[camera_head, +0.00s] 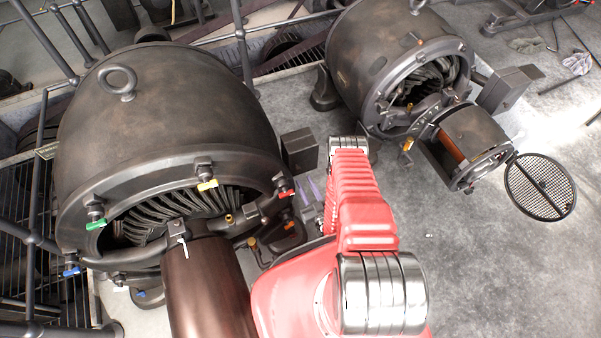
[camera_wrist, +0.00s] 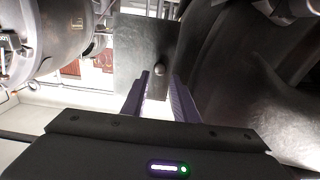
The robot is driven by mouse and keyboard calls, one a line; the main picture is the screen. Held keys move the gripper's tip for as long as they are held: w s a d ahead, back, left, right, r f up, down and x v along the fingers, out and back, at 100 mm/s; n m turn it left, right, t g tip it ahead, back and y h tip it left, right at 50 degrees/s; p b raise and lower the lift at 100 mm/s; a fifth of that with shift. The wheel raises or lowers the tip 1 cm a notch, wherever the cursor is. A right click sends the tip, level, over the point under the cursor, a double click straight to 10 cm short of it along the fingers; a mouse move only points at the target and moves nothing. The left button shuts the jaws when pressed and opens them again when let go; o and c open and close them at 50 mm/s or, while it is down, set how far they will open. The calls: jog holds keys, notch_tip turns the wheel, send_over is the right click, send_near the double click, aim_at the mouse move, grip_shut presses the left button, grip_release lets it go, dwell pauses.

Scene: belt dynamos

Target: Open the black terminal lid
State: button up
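A dark terminal box (camera_head: 299,150) sticks out from the right side of the near dynamo (camera_head: 165,105). In the wrist view a flat dark lid (camera_wrist: 135,45) with a small round knob (camera_wrist: 160,68) lies ahead of my gripper (camera_wrist: 162,76). The lid looks shut. My two purple fingers are open and empty, and the knob shows between their tips. I cannot tell whether they touch it. In the head view my red arm hides most of the gripper, beside and below the box.
A second dynamo (camera_head: 400,60) stands at the back right, with its own dark box (camera_head: 508,90) and an open round mesh cover (camera_head: 540,187). Coloured-handled clamps ring the near dynamo. Dark railings (camera_head: 40,190) stand at the left.

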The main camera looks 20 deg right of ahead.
aim_at(300, 170)
jog(key=w, duration=0.6)
jog(key=shift+c, duration=0.6)
grip_shut()
jog(key=shift+d, duration=0.2)
jog(key=shift+a, duration=0.2)
